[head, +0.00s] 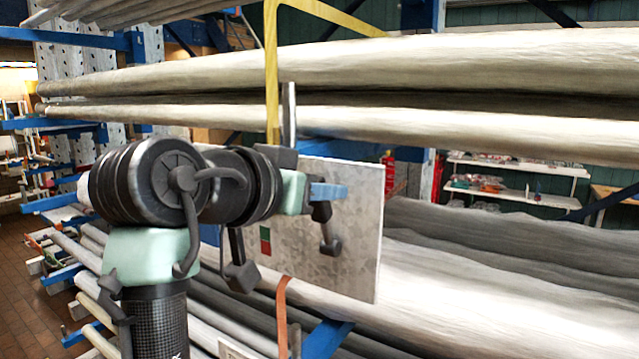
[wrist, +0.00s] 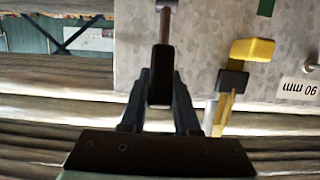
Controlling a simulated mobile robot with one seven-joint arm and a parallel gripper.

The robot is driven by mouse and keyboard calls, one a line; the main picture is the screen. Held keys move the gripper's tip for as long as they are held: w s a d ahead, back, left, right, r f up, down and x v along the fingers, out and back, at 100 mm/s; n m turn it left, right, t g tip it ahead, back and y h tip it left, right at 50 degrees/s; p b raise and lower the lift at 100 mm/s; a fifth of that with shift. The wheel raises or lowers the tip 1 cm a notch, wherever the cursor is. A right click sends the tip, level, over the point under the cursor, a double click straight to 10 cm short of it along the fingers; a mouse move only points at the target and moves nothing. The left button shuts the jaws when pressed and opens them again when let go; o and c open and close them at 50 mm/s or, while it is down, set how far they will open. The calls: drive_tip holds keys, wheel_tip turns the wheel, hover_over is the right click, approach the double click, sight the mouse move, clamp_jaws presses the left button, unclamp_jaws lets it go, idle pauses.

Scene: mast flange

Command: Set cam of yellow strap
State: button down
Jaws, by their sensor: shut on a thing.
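The yellow strap (head: 272,80) hangs down in front of the long pale rolls in the head view; its lower end is hidden behind my arm. In the wrist view the strap (wrist: 222,113) runs up to a black buckle (wrist: 232,79) with a yellow cam (wrist: 253,49), against a grey speckled plate (wrist: 205,45). My gripper (wrist: 160,88) is shut on a black-gripped tool (wrist: 160,70) with a grey metal shaft. The tool is left of the cam and apart from it in the picture. In the head view my gripper (head: 328,191) is in front of the plate (head: 350,262).
Long rolls (head: 450,75) lie on blue rack arms behind and above. An orange strap (head: 282,312) hangs below the plate. A red-green marker (head: 265,240) and a white label (wrist: 302,88) are on the plate. Shelves (head: 515,175) stand at the back right.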

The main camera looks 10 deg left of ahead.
drive_tip(key=c, duration=0.6)
unclamp_jaws()
drive_tip(key=shift+c, duration=0.2)
drive_tip(key=p+v, duration=0.1)
drive_tip(key=v, duration=1.2)
drive_tip(key=shift+f, duration=0.1)
